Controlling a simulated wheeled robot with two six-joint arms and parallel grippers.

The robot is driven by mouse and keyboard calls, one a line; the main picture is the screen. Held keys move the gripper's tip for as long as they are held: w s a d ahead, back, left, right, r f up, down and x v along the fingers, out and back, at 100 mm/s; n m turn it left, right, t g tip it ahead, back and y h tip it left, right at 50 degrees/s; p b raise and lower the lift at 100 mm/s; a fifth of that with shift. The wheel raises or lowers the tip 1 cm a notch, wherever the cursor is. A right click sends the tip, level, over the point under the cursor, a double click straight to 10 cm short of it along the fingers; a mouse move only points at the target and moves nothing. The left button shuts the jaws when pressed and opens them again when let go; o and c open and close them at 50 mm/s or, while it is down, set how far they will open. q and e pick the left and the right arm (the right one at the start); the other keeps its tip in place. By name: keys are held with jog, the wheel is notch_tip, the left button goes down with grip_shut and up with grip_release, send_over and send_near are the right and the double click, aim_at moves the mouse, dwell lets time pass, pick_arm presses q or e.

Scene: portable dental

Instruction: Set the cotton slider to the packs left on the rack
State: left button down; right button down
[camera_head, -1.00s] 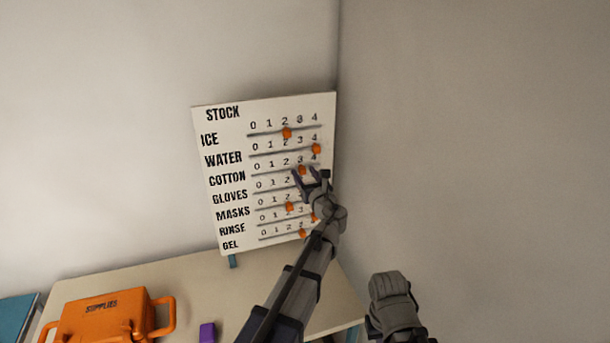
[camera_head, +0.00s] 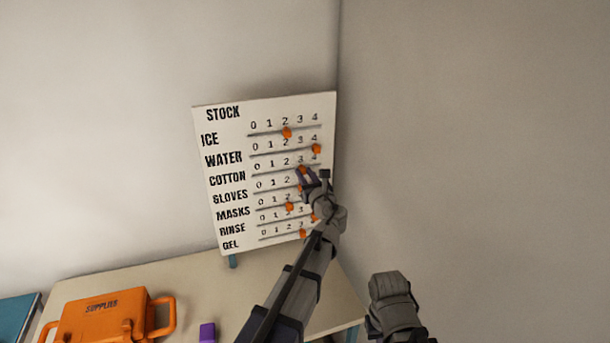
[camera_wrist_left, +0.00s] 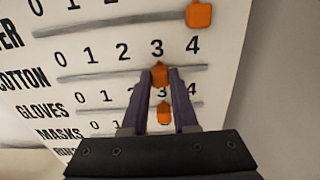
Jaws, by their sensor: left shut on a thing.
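The white STOCK board (camera_head: 222,140) stands upright on the table near the wall corner, with rows of numbers 0 to 4 and orange sliders. The cotton slider (camera_head: 302,169) is at 3 on its line; it also shows in the left wrist view (camera_wrist_left: 159,73). My left gripper (camera_head: 306,176) is shut on the cotton slider, its dark fingers on either side of it in the left wrist view (camera_wrist_left: 164,78). The gloves slider (camera_wrist_left: 165,113) shows between the fingers, lower down, near 3. No rack of packs is in view.
The water slider (camera_head: 316,148) is at 4 just above; the ice slider (camera_head: 287,132) is at 2. An orange SUPPLIES case (camera_head: 100,320) and a purple object (camera_head: 207,332) are on the table (camera_head: 200,278). A bare wall (camera_head: 470,150) rises at right.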

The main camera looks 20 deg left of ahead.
dwell(0.8)
pick_arm(q)
jog(key=s+a, duration=0.1)
jog(key=a, duration=0.1)
jog(key=s+a, duration=0.2)
jog(key=a, duration=0.1)
jog(key=s+a, duration=0.2)
jog(key=shift+a, duration=0.2)
jog(key=c, duration=0.7)
grip_release()
send_near(273, 173)
jog(key=shift+v, duration=0.95)
jog(key=shift+r, duration=0.1)
